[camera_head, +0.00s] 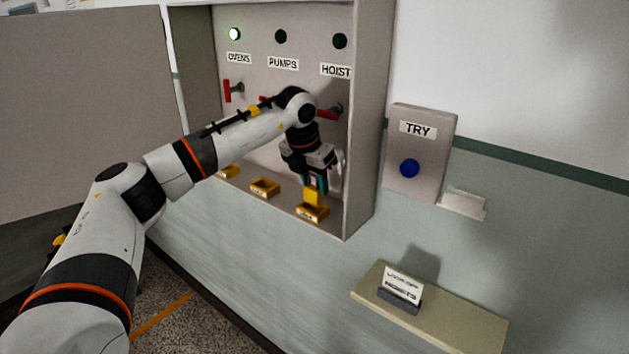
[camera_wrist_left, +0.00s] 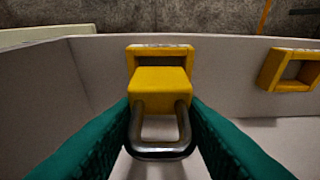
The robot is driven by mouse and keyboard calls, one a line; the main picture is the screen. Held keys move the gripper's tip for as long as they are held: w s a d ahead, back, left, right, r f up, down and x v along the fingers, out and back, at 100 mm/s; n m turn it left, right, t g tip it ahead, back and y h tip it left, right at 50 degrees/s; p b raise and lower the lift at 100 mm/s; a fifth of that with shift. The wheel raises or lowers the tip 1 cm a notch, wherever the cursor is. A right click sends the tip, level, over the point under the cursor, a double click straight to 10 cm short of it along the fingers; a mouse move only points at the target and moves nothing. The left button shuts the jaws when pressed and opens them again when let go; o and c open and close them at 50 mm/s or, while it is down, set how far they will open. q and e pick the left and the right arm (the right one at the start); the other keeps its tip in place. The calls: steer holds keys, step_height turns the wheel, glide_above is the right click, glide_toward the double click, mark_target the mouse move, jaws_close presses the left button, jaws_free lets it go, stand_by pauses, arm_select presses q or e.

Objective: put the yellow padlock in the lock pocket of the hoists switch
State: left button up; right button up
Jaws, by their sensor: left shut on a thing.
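My left gripper (camera_head: 316,184) is shut on the yellow padlock (camera_head: 311,196), just over the yellow lock pocket (camera_head: 316,213) under the HOIST label. In the left wrist view the padlock body (camera_wrist_left: 160,84) is between the teal fingers, its metal shackle (camera_wrist_left: 160,148) toward the camera. The pocket rim (camera_wrist_left: 160,51) shows beyond the body. I cannot tell whether the padlock's lower end is inside the pocket. The hoists switch has a red handle (camera_head: 327,114), partly behind my arm. My right gripper is not in view.
Two other yellow pockets, the middle one (camera_head: 265,187) and a left one (camera_head: 229,172), line the cabinet's bottom. The cabinet's right wall (camera_head: 368,120) is close to my gripper. A TRY box (camera_head: 420,155) with a blue button and a shelf (camera_head: 455,322) are to the right.

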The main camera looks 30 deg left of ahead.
mark_target(312, 184)
arm_select(q)
steer(key=shift+f+b, duration=1)
steer(key=shift+f, duration=0.6)
steer(key=o, duration=1.1)
steer(key=shift+r, duration=0.2)
steer(key=b+v, duration=0.2)
steer(key=v, duration=0.9)
steer(key=shift+s+r, duration=0.2)
steer(key=shift+r, duration=0.1)
steer(key=shift+f, duration=0.1)
